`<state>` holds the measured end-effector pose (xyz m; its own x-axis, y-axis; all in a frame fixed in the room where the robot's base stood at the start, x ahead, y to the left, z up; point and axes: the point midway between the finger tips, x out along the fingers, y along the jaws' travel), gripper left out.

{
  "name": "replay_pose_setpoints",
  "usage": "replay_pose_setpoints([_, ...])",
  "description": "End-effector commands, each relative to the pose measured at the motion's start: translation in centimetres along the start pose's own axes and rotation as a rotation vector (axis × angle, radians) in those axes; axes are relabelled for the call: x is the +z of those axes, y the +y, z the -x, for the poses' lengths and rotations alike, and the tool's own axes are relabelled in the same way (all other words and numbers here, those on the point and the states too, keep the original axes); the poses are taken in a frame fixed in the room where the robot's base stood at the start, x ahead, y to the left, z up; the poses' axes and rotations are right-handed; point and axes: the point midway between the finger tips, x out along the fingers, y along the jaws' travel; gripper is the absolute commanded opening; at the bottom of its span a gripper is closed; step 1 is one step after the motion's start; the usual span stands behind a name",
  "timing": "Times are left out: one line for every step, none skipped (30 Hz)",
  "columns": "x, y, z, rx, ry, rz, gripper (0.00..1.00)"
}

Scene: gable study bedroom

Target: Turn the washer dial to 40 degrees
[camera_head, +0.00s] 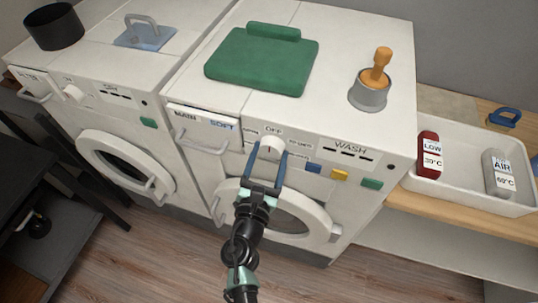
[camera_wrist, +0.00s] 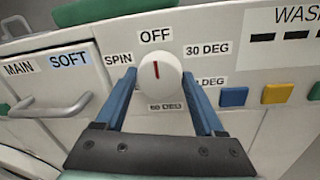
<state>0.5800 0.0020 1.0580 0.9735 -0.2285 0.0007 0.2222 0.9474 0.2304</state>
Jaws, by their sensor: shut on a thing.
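The white round washer dial (camera_head: 271,146) is on the front panel of the right-hand machine. In the wrist view the dial (camera_wrist: 157,72) has a red mark pointing up at the OFF label (camera_wrist: 155,36). Around it are SPIN at left, 30 DEG at upper right and 60 DEG below. A label at lower right is partly hidden behind a finger; only "DEG" reads clearly. My gripper (camera_wrist: 159,80) has its blue fingers on both sides of the dial and is shut on it. My gripper also shows in the head view (camera_head: 268,158).
The detergent drawer (camera_wrist: 50,85), marked MAIN and SOFT, has a handle just left of my gripper. Blue (camera_wrist: 233,97) and yellow (camera_wrist: 277,93) buttons lie close right. The round door (camera_head: 318,222) is below. A second machine (camera_head: 90,110) stands left.

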Motion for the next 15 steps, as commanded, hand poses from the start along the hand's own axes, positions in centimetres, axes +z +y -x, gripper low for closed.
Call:
replay_pose_setpoints([-0.14,-0.02,0.02,0.001,-0.001,-0.009,0.15])
replay_pose_setpoints([-0.18,-0.03,0.02,0.001,-0.002,-0.017,0.15])
replay_pose_setpoints([-0.24,-0.05,0.02,0.001,-0.003,-0.030,0.15])
replay_pose_setpoints([-0.28,-0.07,0.02,0.001,-0.003,-0.042,0.15])
replay_pose_setpoints([-0.31,-0.08,0.02,0.001,-0.005,-0.056,0.15])
replay_pose_setpoints([-0.34,-0.10,0.02,0.002,-0.007,-0.075,0.15])
replay_pose_setpoints([-0.39,-0.12,0.02,0.002,-0.008,-0.092,0.15])
replay_pose_setpoints([-0.46,-0.14,0.03,0.002,-0.010,-0.110,0.15])
replay_pose_setpoints([-0.49,-0.16,0.03,0.003,-0.013,-0.138,0.15])
replay_pose_setpoints([-0.53,-0.18,0.03,0.003,-0.014,-0.161,0.15])
replay_pose_setpoints([-0.59,-0.20,0.04,0.004,-0.016,-0.184,0.15])
replay_pose_setpoints([-0.62,-0.22,0.04,0.005,-0.019,-0.218,0.15])
replay_pose_setpoints([-0.65,-0.23,0.04,0.005,-0.021,-0.244,0.15])
replay_pose_setpoints([-0.70,-0.24,0.05,0.006,-0.023,-0.272,0.15])
replay_pose_setpoints([-0.70,-0.24,0.05,0.007,-0.027,-0.308,0.15])
